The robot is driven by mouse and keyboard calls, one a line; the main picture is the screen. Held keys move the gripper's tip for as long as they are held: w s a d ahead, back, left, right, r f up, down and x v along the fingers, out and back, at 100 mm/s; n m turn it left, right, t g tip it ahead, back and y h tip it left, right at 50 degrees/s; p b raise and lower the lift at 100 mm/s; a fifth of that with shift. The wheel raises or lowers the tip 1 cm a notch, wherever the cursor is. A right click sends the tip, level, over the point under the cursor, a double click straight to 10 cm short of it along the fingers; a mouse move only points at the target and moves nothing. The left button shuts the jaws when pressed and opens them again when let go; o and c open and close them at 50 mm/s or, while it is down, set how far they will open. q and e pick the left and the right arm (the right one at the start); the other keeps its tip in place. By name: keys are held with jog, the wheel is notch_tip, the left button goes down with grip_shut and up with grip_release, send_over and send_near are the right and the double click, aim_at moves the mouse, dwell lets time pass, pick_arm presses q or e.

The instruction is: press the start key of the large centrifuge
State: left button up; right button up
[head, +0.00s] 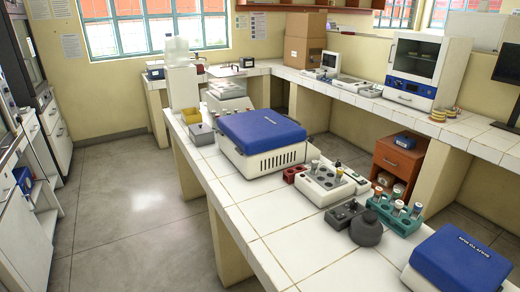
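A large centrifuge (260,163) with a blue lid and a white body sits on the white tiled bench in the middle of the view. Its lid is closed. Dark vent slots show on its front right side. I cannot make out a start key on the faces that show. A second blue-lidded machine (459,262) with lettering on its lid is partly cut off at the lower right. Neither of my grippers is in view.
The tiled bench (293,243) is bare in front of the large centrifuge. To its right stand a white tube block (323,187), a teal rack (393,217) with tubes and a dark round device (366,231). Open grey floor (130,200) lies left of the bench.

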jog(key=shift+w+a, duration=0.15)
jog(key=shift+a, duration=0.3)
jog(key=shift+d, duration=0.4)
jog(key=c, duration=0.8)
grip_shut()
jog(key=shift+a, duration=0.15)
